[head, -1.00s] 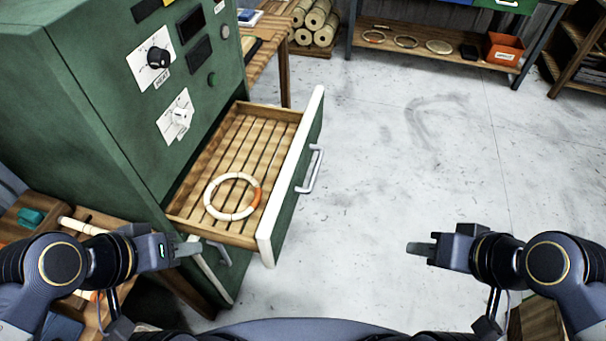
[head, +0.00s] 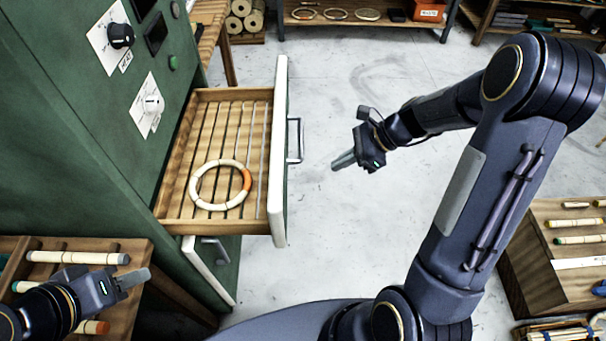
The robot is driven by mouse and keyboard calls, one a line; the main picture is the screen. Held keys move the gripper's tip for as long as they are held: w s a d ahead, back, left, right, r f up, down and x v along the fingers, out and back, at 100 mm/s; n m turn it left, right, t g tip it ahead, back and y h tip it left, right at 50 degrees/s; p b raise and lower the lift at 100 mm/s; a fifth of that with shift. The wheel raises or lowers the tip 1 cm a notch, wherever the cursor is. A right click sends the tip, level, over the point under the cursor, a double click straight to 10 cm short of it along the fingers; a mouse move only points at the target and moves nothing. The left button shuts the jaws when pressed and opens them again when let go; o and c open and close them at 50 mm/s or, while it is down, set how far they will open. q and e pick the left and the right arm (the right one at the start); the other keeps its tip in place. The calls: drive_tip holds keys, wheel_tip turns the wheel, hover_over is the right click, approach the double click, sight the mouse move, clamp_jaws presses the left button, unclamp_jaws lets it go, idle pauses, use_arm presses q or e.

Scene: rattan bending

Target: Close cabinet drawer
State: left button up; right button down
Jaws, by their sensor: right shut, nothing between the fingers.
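The green cabinet (head: 60,110) stands at the left. My left gripper (head: 136,280) is at the lower left, over a wooden rack and clear of the drawer. Whether its fingers are open is unclear.
A lower drawer (head: 208,262) sits beneath the open one. A wooden rack with cream rods (head: 78,257) is at the lower left. A wooden crate of rods (head: 530,245) stands at the right. A shelf with rings (head: 336,14) is at the back. The floor between is clear.

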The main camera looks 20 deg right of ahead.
drive_tip(key=a+r+p+x, duration=0.1)
drive_tip(key=a+r+x, duration=0.1)
drive_tip(key=x, duration=1)
drive_tip(key=shift+w, duration=0.3)
drive_tip(key=shift+a, duration=0.15)
drive_tip(key=w+a, duration=0.1)
drive_tip(key=a, duration=0.3)
drive_tip(key=w+a, duration=0.1)
drive_tip(key=a, duration=0.2)
drive_tip(key=w+a, duration=0.1)
drive_tip(key=a, duration=0.3)
drive_tip(key=shift+w+a, duration=0.1)
drive_tip(key=shift+a, duration=0.25)
drive_tip(key=p, duration=0.3)
hover_over(203, 196)
drive_tip(key=d, duration=0.1)
drive_tip(key=shift+d, duration=0.2)
drive_tip(key=shift+a, duration=0.7)
drive_tip(key=shift+r, duration=0.1)
